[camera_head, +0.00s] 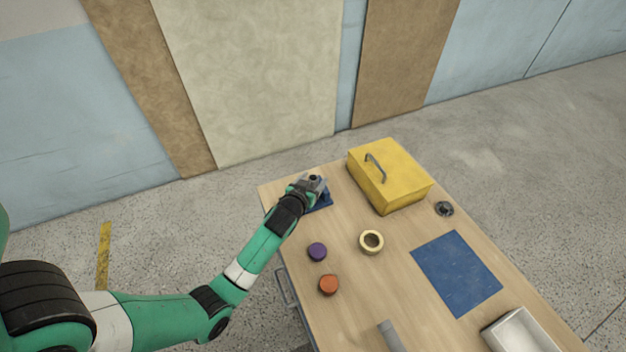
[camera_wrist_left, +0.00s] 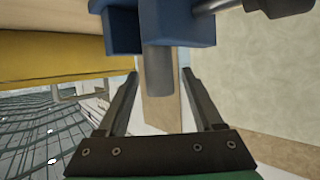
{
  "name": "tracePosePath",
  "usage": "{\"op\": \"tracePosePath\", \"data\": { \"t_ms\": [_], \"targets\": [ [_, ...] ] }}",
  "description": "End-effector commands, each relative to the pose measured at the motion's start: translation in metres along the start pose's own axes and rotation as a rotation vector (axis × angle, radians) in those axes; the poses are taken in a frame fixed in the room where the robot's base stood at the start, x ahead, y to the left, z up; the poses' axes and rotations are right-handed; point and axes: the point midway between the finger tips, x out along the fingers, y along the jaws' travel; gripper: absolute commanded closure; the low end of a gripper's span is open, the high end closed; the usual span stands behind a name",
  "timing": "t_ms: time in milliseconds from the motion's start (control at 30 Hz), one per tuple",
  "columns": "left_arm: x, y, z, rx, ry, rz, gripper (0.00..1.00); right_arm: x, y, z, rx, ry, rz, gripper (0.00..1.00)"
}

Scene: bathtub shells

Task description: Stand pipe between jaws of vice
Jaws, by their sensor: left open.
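The blue vice (camera_head: 322,204) stands at the far left corner of the table, partly hidden behind my left gripper (camera_head: 311,184). The wrist view shows the vice's blue body (camera_wrist_left: 190,28) at the top. A grey pipe (camera_wrist_left: 157,86) sticks out of the blue body there, seemingly upright between its jaws; whether the jaws press on it I cannot tell. In the head view its dark round top (camera_head: 313,177) shows by the gripper. My left gripper is open, its fingers on either side of the pipe with gaps. My right gripper is out of view.
A yellow toolbox (camera_head: 395,178) stands right of the vice. A tape roll (camera_head: 371,241), purple lid (camera_head: 317,251), orange lid (camera_head: 328,285) and dark disc (camera_head: 444,209) lie around. A blue mat (camera_head: 456,272), white tray (camera_head: 518,331) and grey bar-like thing (camera_head: 391,335) are nearer.

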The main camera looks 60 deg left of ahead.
Motion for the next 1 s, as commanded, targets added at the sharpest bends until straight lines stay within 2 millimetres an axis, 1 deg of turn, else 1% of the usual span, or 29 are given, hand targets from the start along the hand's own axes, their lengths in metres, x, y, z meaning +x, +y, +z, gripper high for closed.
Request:
{"op": "tracePosePath", "data": {
  "t_ms": [133, 233, 367, 500, 600, 700, 833, 1000],
  "targets": [
    [-0.002, 0.0, -0.004, 0.0, 0.0, 0.0, 0.32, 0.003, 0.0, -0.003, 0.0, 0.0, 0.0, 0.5],
    [-0.012, 0.001, -0.003, 0.001, -0.001, 0.001, 0.32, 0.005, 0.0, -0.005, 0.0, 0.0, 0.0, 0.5],
    [-0.041, 0.001, -0.004, 0.001, -0.001, 0.002, 0.32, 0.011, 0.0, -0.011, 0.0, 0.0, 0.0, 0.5],
    [-0.076, 0.001, -0.003, 0.001, -0.001, 0.002, 0.32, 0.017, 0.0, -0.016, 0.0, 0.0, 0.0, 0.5],
    [-0.098, 0.0, -0.003, 0.001, -0.001, 0.002, 0.32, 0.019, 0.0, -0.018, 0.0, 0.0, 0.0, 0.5],
    [-0.112, 0.001, -0.003, 0.001, -0.001, 0.002, 0.32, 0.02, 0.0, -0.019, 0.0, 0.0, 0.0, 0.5],
    [-0.121, 0.0, -0.002, 0.0, 0.0, 0.001, 0.32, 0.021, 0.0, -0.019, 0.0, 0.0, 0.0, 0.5],
    [-0.121, 0.0, -0.002, 0.0, 0.0, 0.0, 0.32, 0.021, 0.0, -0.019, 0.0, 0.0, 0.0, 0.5]
  ]
}}
